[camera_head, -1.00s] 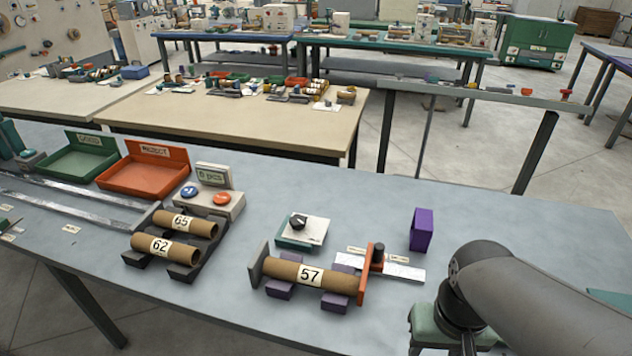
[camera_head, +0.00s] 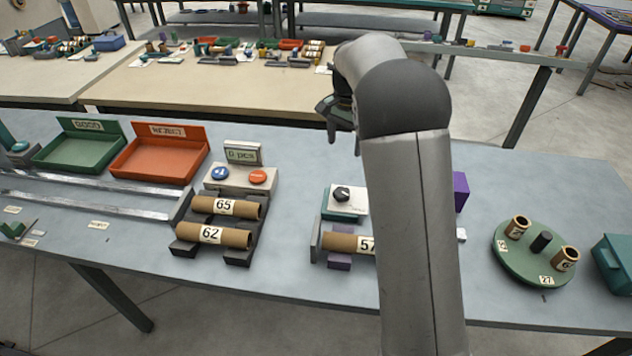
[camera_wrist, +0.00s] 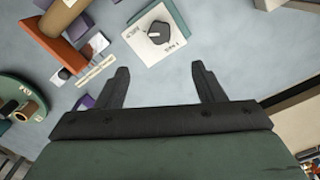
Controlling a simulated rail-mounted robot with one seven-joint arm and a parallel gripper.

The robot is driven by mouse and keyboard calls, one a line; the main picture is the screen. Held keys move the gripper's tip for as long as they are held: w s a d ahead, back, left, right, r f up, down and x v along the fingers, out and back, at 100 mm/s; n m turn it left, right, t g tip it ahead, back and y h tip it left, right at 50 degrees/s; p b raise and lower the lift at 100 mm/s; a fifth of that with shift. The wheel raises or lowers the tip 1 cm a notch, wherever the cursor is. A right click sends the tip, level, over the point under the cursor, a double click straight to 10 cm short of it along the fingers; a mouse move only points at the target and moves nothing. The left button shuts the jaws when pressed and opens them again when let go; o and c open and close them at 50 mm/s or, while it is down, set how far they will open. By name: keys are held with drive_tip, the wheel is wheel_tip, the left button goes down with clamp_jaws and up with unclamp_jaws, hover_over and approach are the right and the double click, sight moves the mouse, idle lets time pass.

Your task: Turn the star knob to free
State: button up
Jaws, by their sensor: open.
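A black knob (camera_head: 342,194) sits on a white-topped teal box behind the tube marked 57. In the wrist view the knob (camera_wrist: 159,33) lies beyond my fingertips, with small print on its plate. An orange upright plate (camera_wrist: 55,42) stands at the end of the cardboard tube (camera_wrist: 60,14); in the head view my arm hides this plate, and the dark knob on it seen earlier.
Tubes 65 (camera_head: 226,207) and 62 (camera_head: 214,235) lie in a dark cradle on the left. A counter box (camera_head: 240,178), an orange tray (camera_head: 158,170) and a green tray (camera_head: 78,165) stand behind. A purple block (camera_head: 461,190) and a round green stand (camera_head: 508,262) are on the right.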

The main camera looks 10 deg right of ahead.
sight(342, 191)
wheel_tip(342, 191, down, 17)
drive_tip(key=p, duration=0.3)
drive_tip(key=shift+d+f, duration=0.15)
drive_tip(key=shift+f, duration=0.05)
drive_tip(key=c, duration=1)
